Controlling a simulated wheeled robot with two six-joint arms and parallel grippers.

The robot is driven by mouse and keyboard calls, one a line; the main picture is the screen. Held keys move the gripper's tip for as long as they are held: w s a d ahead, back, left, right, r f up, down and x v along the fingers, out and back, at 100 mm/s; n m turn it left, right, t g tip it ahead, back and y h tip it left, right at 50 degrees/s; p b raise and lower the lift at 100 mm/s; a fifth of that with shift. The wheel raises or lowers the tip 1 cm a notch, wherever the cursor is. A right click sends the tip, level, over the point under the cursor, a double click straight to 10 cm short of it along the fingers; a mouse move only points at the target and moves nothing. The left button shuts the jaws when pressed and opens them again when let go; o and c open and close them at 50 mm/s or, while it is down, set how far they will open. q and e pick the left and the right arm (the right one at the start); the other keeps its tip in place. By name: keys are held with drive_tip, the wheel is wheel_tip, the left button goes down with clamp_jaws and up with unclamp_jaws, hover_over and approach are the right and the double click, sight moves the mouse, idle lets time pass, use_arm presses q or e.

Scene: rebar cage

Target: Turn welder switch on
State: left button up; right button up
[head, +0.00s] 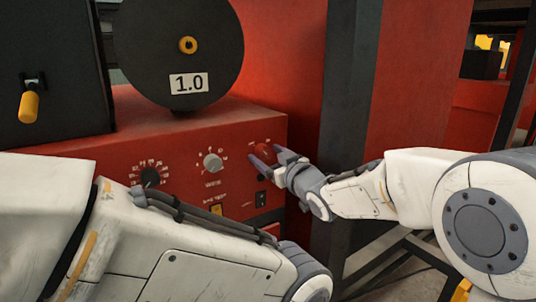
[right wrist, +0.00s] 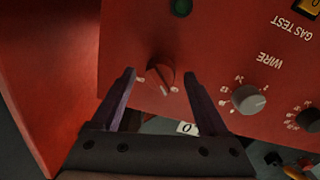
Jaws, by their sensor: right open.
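The red welder switch (head: 265,149) is a round knob at the right end of the red welder's front panel. It also shows in the right wrist view (right wrist: 160,77), with small white marks beside it. My right gripper (head: 266,158) is open, its two dark purple fingers on either side of the switch. In the right wrist view the fingers (right wrist: 159,78) show a gap on both sides of the knob. Whether a finger touches it, I cannot tell. My left arm crosses the lower left of the head view, and its gripper is out of sight.
A grey WIRE knob (head: 212,162) and a black dial (head: 150,176) sit left of the switch. A green lamp (right wrist: 181,7) shows in the right wrist view. A black spool (head: 182,75) labelled 1.0 stands above. A dark post (head: 345,110) rises right of the panel.

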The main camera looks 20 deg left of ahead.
clamp_jaws()
drive_tip(key=shift+m, duration=0.4)
drive_tip(key=m+p, duration=0.1)
drive_tip(key=m, duration=0.2)
drive_tip(key=shift+r, duration=0.1)
drive_tip(key=m+p, duration=0.2)
drive_tip(key=m, duration=0.2)
drive_tip(key=m+p, duration=0.2)
drive_tip(key=m, duration=0.2)
drive_tip(key=shift+r+m+g+p, duration=0.1)
drive_tip(key=shift+m+g+p, duration=0.2)
drive_tip(key=shift+g, duration=0.1)
drive_tip(key=m+p, duration=0.2)
drive_tip(key=m, duration=0.2)
drive_tip(key=shift+w+d+m+p, duration=0.1)
drive_tip(key=shift+m+p, duration=0.25)
drive_tip(key=shift+m, duration=0.05)
